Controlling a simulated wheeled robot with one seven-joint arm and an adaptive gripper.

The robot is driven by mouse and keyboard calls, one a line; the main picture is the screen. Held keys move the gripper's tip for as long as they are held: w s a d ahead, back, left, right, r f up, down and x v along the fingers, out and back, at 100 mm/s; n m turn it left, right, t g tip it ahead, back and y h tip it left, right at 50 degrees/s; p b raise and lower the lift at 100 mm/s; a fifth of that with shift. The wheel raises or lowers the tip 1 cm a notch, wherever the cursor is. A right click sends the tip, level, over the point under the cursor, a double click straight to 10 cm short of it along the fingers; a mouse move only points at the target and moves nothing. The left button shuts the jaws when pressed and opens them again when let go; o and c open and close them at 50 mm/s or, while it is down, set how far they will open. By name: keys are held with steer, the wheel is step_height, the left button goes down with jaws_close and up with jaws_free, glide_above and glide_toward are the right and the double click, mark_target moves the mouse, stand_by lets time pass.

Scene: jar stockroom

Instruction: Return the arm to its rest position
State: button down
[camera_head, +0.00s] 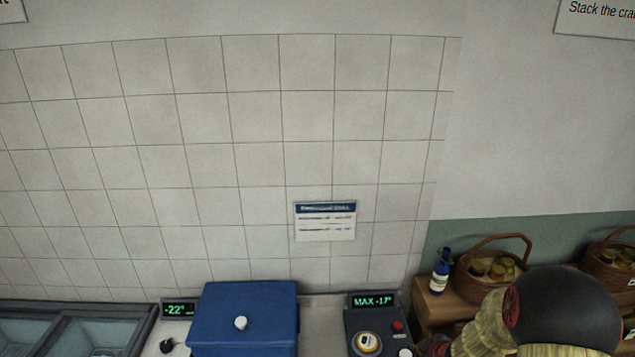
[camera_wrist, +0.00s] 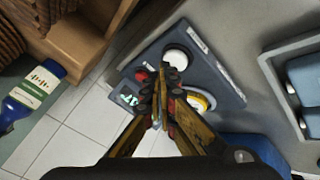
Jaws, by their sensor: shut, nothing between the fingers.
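My gripper (camera_wrist: 163,95) is in the wrist view with its yellow and dark fingers together and nothing between them. In that view it appears over the dark control panel (camera_wrist: 224,88); I cannot tell the height between them. In the head view, part of my arm, a black rounded link with yellowish parts, fills the bottom right corner. The fingertips are not clear there.
The control panel (camera_head: 359,323) has a red button, a dial and a "MAX -17°" display. A blue box (camera_head: 242,312) stands left of it. A wooden shelf (camera_head: 436,308) at right holds a blue bottle (camera_head: 440,272) and baskets (camera_head: 491,287). Grey bins (camera_head: 140,322) stand far left.

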steer(key=s+d+f+m+g+h, duration=0.1)
steer(key=s+d+m+g+h, duration=0.2)
steer(key=s, duration=0.4)
steer(key=s+r+m+g+b, duration=0.25)
steer(key=s+r+m, duration=0.25)
steer(key=s+r, duration=0.35)
steer(key=s+a+r+t+y+b, duration=0.1)
steer(key=s+a+r+b, duration=0.2)
steer(key=s+a+r, duration=0.3)
steer(key=s+a+r+m+t+y+b, duration=0.1)
steer(key=s+a+r+t+b, duration=0.1)
steer(key=s+a+r, duration=0.5)
steer(key=a+r+b, duration=0.1)
steer(key=a+r, duration=0.3)
steer(key=r, duration=0.1)
steer(key=shift+s+a+m, duration=0.2)
steer(key=shift+s+m, duration=0.05)
steer(key=shift+m, duration=0.05)
steer(key=shift+t, duration=0.25)
